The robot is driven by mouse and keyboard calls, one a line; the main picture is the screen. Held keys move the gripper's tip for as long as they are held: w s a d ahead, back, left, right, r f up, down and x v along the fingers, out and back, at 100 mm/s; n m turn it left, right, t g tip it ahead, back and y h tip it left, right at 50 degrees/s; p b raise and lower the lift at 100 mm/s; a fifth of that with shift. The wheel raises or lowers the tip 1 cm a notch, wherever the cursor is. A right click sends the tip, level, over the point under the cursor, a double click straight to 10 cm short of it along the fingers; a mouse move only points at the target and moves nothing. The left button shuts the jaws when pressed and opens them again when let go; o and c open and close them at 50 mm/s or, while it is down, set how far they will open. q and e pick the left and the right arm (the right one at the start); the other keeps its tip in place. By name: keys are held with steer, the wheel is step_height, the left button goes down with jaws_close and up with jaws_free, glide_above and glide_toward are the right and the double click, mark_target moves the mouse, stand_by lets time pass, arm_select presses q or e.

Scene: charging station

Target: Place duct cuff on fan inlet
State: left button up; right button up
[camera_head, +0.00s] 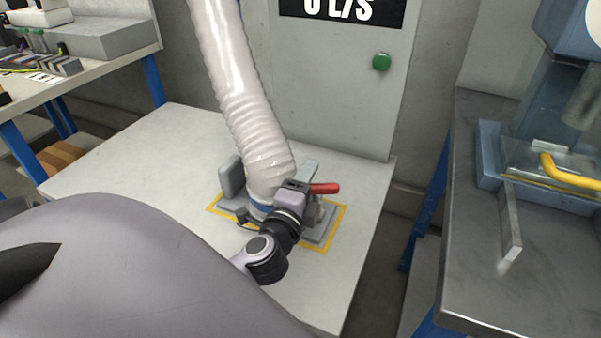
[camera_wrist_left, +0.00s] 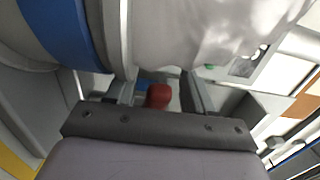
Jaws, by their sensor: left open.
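A white ribbed duct (camera_head: 240,95) hangs down to the white table. Its lower end has a blue cuff (camera_head: 259,208), partly hidden by my gripper; the blue band also shows at the left of the left wrist view (camera_wrist_left: 62,30). It stands between grey blocks inside a yellow outline; the inlet itself is hidden, so I cannot tell how the cuff sits on it. My left gripper (camera_head: 300,185) is open at the duct's right side. A red lever (camera_head: 324,188) is close beside it and shows between the spread fingers in the left wrist view (camera_wrist_left: 158,96).
A grey upright block (camera_head: 231,178) stands left of the duct. A grey panel (camera_head: 330,90) with a green button (camera_head: 381,62) rises behind. A metal bench (camera_head: 480,270) with a yellow-handled device is at right. The white table (camera_head: 130,160) is clear at left.

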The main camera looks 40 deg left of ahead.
arm_select(q)
steer(key=b+v, duration=0.1)
steer(key=v, duration=0.9)
steer(key=shift+s+d+b, duration=0.15)
steer(key=shift+s+b, duration=0.2)
steer(key=shift+s+d+r, duration=0.15)
steer(key=shift+s+d, duration=0.05)
steer(key=shift+s, duration=0.4)
arm_select(e)
steer(key=shift+w+a+r, duration=0.15)
steer(key=shift+w+a, duration=0.1)
steer(key=shift+a, duration=0.25)
